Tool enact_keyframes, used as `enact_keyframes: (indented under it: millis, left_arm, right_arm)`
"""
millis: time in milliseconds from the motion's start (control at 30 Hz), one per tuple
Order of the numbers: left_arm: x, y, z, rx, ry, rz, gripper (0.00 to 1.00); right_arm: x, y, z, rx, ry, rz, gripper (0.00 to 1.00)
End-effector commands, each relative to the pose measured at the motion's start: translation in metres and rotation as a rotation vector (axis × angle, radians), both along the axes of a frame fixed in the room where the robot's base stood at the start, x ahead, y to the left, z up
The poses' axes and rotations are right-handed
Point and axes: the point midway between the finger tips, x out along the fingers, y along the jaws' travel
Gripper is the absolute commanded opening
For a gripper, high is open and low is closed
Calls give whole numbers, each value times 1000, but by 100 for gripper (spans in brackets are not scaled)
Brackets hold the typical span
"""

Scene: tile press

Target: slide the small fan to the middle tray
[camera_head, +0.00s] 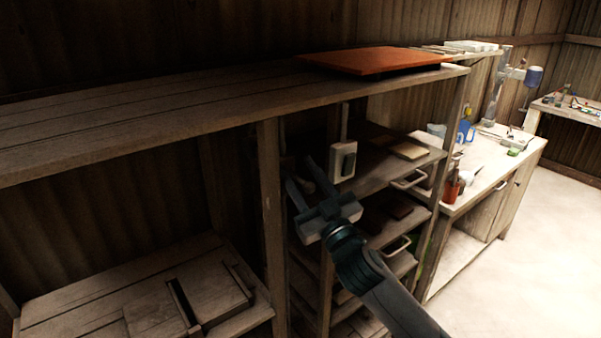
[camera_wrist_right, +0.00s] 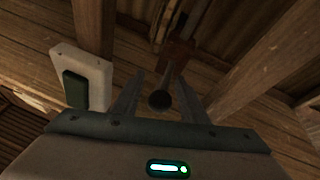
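My right gripper (camera_head: 302,175) is in front of the wooden rack, left of the rack's trays, with its fingers spread apart. In the right wrist view, the open fingers (camera_wrist_right: 160,97) have a dark round-ended rod (camera_wrist_right: 160,101) between them; I cannot tell whether they touch it. I cannot pick out a small fan in either view. Several tray-like shelves with pale handles sit in the rack, including an upper one (camera_head: 410,181) and a lower one (camera_head: 397,247); which is the middle tray is unclear. My left gripper is not in view.
A white switch box (camera_head: 343,161) with a dark green face is close beside my right gripper; it also shows in the right wrist view (camera_wrist_right: 84,80). Wooden posts (camera_head: 272,210) frame the rack. A red-brown board (camera_head: 372,61) lies on top. Open floor (camera_head: 540,250) is to the right.

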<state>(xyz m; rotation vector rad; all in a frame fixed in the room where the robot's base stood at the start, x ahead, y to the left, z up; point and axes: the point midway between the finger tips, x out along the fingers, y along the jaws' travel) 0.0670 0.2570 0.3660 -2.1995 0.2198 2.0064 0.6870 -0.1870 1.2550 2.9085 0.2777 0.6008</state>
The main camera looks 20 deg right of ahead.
Motion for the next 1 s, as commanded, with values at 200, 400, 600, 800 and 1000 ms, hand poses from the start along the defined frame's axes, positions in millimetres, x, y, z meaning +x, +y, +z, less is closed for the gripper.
enact_keyframes:
  millis: [200, 400, 600, 800, 1000]
  left_arm:
    - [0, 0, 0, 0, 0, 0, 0]
    - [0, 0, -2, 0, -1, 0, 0]
    - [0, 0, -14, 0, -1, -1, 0]
    - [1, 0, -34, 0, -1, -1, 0]
    - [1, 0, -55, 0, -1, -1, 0]
  right_arm:
    - [0, 0, 0, 0, 0, 0, 0]
    - [0, 0, -3, 0, 0, 0, 0]
    - [0, 0, -18, 2, 1, 1, 0]
    - [0, 0, -47, 2, 4, 1, 0]
    - [0, 0, -76, 2, 5, 0, 0]
